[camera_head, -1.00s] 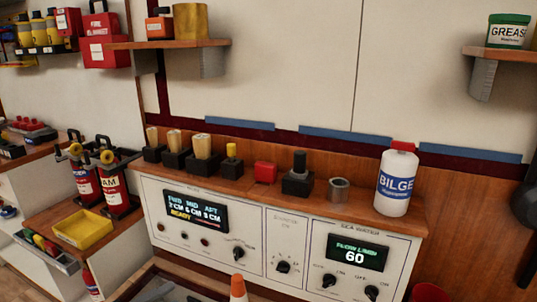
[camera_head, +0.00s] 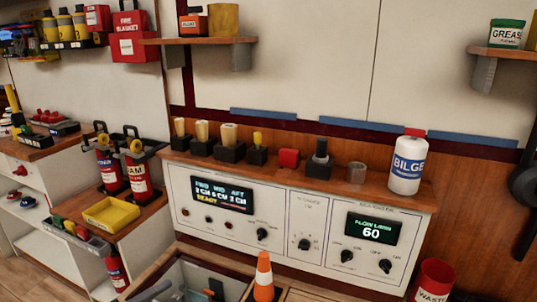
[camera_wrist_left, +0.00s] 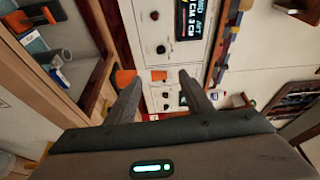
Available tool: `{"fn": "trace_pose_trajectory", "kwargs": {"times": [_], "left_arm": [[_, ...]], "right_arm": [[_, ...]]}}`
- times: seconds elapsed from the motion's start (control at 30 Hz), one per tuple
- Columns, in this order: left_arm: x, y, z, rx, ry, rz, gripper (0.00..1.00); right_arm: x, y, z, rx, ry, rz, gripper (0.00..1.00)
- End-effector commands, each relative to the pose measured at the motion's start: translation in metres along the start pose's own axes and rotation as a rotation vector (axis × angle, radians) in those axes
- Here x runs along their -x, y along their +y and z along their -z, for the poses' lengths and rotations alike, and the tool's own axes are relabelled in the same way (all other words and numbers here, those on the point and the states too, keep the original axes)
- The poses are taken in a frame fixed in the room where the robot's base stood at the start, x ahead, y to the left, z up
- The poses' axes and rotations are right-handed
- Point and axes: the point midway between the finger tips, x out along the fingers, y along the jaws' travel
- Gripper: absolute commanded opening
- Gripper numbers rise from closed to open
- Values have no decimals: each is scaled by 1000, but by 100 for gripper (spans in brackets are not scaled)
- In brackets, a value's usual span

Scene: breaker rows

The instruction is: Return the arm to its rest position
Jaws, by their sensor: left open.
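My left gripper (camera_wrist_left: 160,88) shows in the left wrist view, its two dark fingers apart with nothing between them. Beyond the fingers is the white breaker panel (camera_wrist_left: 145,20) with its dark display and black knobs, turned sideways in this view. The fingers appear clear of the panel. I cannot make out my left gripper in the head view, where the same panel (camera_head: 285,225) stands in the middle. My right gripper is not in either view.
An orange cone (camera_head: 264,275) stands in front of the panel beside an open bin (camera_head: 165,275). The wooden ledge (camera_head: 340,184) carries several switches and a BILGE bottle (camera_head: 407,165). A yellow tray (camera_head: 112,212) and extinguishers (camera_head: 139,178) are at left, a red waste bin (camera_head: 434,280) at lower right.

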Motion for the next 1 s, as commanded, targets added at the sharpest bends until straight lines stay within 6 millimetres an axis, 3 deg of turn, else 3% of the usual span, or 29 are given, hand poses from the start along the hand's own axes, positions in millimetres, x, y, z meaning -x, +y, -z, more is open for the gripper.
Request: {"fn": "trace_pose_trajectory", "kwargs": {"times": [0.37,0.57,0.67,0.77,0.87,1.0], "left_arm": [[5,20,-9,203,-148,12,47],[17,52,-11,404,-298,4,47],[29,79,-6,546,-407,-12,47],[48,118,9,731,-550,-46,47],[75,166,39,930,-707,-99,47],[111,224,96,1169,-895,-186,47]], "right_arm": [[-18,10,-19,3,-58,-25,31],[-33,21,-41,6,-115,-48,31],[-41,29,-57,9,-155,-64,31],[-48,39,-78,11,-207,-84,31],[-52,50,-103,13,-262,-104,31],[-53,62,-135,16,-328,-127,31]]}}
